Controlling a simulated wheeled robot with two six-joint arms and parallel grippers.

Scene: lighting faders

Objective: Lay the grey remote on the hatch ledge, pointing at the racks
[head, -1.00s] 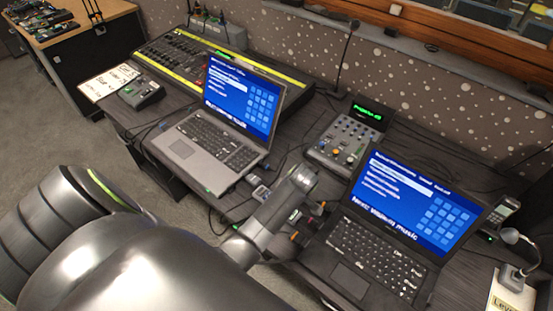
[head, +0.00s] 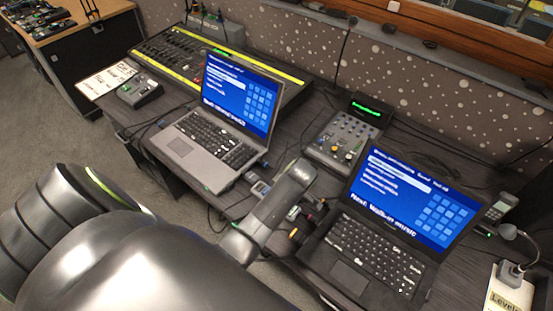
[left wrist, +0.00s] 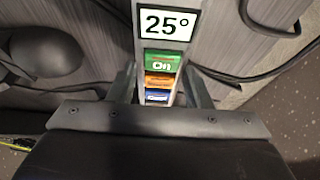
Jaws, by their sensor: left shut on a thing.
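The grey remote shows in the left wrist view (left wrist: 168,24), with a "25°" display and green, orange and blue buttons below it. My left gripper (left wrist: 161,82) has a finger on each side of its button end and is shut on it. The remote's far end is cut off by the frame's top edge. In the head view my left arm hides the gripper, and I cannot make out the held remote. Bluish rows (head: 490,14) show behind the glass. My right gripper is not in view.
Two open laptops, one grey (head: 212,143) and one black (head: 375,255), stand on the desk. Several cables and a lamp (head: 512,272) lie around. The ledge carries a few small dark items.

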